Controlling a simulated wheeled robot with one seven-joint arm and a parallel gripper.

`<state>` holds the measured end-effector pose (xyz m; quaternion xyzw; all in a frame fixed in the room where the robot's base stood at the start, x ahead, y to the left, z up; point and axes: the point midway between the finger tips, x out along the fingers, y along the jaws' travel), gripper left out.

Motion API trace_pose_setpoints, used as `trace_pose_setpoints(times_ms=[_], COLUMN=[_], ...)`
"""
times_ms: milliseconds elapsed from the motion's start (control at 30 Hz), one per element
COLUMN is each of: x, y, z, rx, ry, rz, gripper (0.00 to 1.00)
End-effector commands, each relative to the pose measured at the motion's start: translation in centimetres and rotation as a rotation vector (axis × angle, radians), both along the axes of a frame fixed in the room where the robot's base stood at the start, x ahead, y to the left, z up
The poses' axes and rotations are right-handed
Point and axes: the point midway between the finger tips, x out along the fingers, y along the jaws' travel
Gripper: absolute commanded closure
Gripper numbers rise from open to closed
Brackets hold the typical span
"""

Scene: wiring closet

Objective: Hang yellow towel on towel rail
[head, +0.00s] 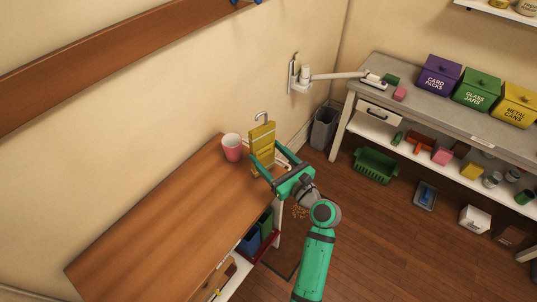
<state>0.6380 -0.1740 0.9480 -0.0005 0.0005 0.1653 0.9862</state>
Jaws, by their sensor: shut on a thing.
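A flat, upright yellow item with a pale hook on top, apparently the yellow towel (262,138), is between the fingers of my green gripper (264,152), which is shut on it. It is by the far right end of the wooden bench, near the wall; I cannot tell whether it touches either. A pale bar (338,76) sticks out from a wall bracket (293,74) further right, toward the grey workbench. It may be the towel rail, but I cannot tell for sure. The towel is apart from it.
A pink cup (232,147) stands on the wooden bench (165,225), close to the towel. A grey bin (324,127) and green basket (376,165) are on the floor. The grey workbench (425,107) holds lidded boxes. A wooden wall board (110,45) runs at upper left.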

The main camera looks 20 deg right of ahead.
Motion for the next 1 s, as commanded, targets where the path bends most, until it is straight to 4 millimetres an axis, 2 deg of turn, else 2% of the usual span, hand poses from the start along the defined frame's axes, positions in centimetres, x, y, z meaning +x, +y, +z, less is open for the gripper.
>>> trace_pose_setpoints(times_ms=[833,867,900,933,1000], x=[-0.02,-0.02,-0.02,-0.02,-0.01], y=[-0.06,-0.07,-0.07,-0.06,-0.06], z=[-1.06,-1.06,-1.05,-1.05,-1.05], rx=[0.001,0.0,0.0,0.0,0.0], ry=[-0.001,-0.001,-0.001,-0.001,-0.001], rz=[-0.001,-0.001,-0.001,-0.001,-0.001], gripper=[0.57,0.29,0.19,0.12,0.12])
